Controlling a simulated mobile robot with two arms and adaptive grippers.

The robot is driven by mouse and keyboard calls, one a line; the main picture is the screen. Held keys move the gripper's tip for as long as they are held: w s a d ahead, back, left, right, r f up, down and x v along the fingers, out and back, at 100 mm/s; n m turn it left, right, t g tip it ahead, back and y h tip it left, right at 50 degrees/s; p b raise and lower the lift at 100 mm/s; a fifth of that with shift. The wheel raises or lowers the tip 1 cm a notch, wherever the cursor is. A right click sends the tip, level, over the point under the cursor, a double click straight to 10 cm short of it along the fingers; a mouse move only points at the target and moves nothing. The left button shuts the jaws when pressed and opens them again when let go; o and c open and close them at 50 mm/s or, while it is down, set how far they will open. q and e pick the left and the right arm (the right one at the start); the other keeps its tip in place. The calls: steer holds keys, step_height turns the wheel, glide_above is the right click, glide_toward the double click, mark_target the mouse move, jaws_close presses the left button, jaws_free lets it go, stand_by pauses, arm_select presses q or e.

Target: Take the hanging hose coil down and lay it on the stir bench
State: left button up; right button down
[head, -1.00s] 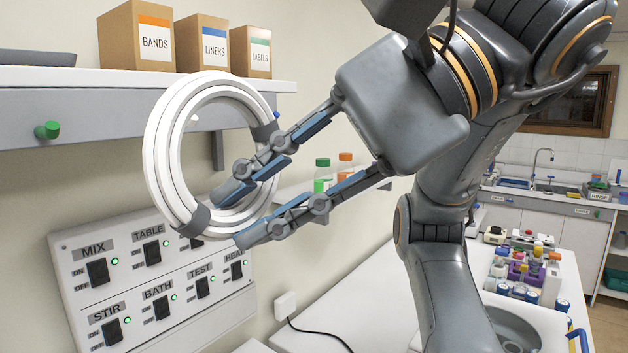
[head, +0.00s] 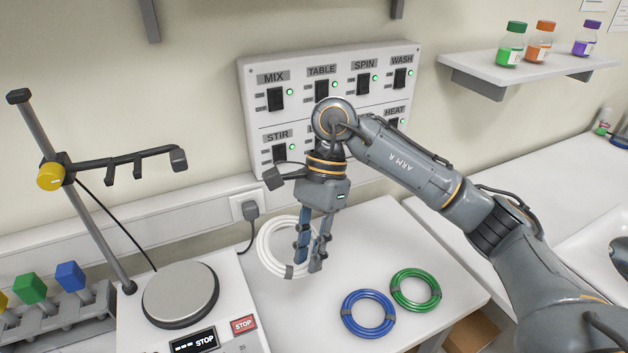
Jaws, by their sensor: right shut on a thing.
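The white hose coil (head: 265,250) is low over the white bench top (head: 378,250), left of its middle, with its ring facing mostly upward. I cannot tell if it rests fully on the surface. My right gripper (head: 309,262) points down and is shut on the coil's right side, hiding part of it. My left gripper is not in view.
A blue coil (head: 368,314) and a green coil (head: 416,290) lie to the right on the bench. A hot plate (head: 180,294) with a stand (head: 75,185) is at the left. A switch panel (head: 255,100) and a plug (head: 250,208) are behind.

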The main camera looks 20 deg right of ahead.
arm_select(q)
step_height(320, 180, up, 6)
steer(key=p, duration=0.5)
arm_select(e)
steer(key=a+f+m+y+b, duration=0.1)
steer(key=f+m, duration=0.2)
steer(key=f, duration=0.1)
steer(key=s+a+f+m+y+b, duration=0.1)
steer(key=f+m, duration=0.3)
steer(key=f, duration=0.1)
steer(key=s+a+f+m+y+b, duration=0.1)
steer(key=f+m+b, duration=0.1)
steer(key=f+m, duration=0.2)
steer(key=shift+f, duration=0.75)
arm_select(q)
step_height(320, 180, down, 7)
steer(key=b, duration=0.2)
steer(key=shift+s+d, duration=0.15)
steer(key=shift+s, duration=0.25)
arm_select(e)
steer(key=shift+f, duration=1.1)
steer(key=c, duration=0.5)
jaws_free()
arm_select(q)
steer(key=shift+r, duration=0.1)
arm_select(e)
steer(key=shift+r, duration=0.15)
